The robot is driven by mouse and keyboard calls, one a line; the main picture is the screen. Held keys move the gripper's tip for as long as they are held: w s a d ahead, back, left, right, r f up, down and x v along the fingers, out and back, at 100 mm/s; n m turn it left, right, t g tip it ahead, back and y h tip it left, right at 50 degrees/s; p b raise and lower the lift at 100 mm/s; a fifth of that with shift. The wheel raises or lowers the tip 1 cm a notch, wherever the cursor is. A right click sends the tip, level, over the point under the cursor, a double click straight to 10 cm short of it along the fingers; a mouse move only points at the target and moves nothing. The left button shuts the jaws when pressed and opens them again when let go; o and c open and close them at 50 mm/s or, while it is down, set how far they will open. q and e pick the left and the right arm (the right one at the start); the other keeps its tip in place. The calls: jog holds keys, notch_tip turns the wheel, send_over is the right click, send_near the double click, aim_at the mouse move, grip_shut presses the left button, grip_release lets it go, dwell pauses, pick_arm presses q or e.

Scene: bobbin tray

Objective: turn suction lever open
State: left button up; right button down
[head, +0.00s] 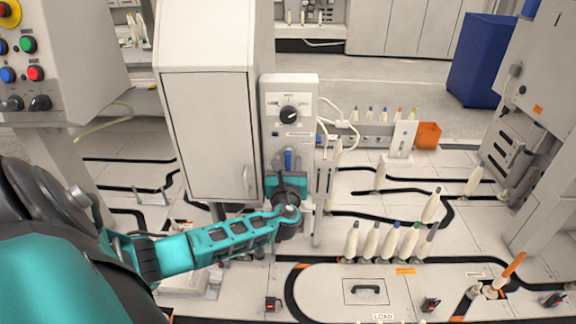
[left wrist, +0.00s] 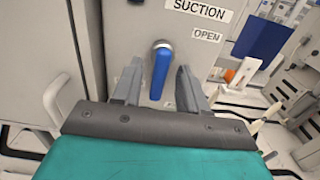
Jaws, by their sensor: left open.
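The suction lever (left wrist: 161,72) is a blue handle on a round grey pivot, mounted on a light grey panel. It hangs nearly straight down. The SUCTION label (left wrist: 199,10) is above it, and the OPEN label (left wrist: 207,37) is to its upper right. In the head view, the lever (head: 288,158) shows just above my left gripper (head: 286,178). In the left wrist view, my left gripper (left wrist: 157,82) is open, with one finger on each side of the lever and visible gaps. Another label is partly hidden by the right finger. My right gripper is not in view.
A white cabinet (head: 208,135) with a handle stands close left of the lever panel. A black dial (head: 289,113) is above the lever. Cream bobbins (head: 390,240) stand at the right on the floor-like deck. An orange bin (head: 428,135) is behind them.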

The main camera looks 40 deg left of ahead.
pick_arm(q)
jog(key=shift+w+a, duration=0.15)
grip_shut()
dwell(0.4)
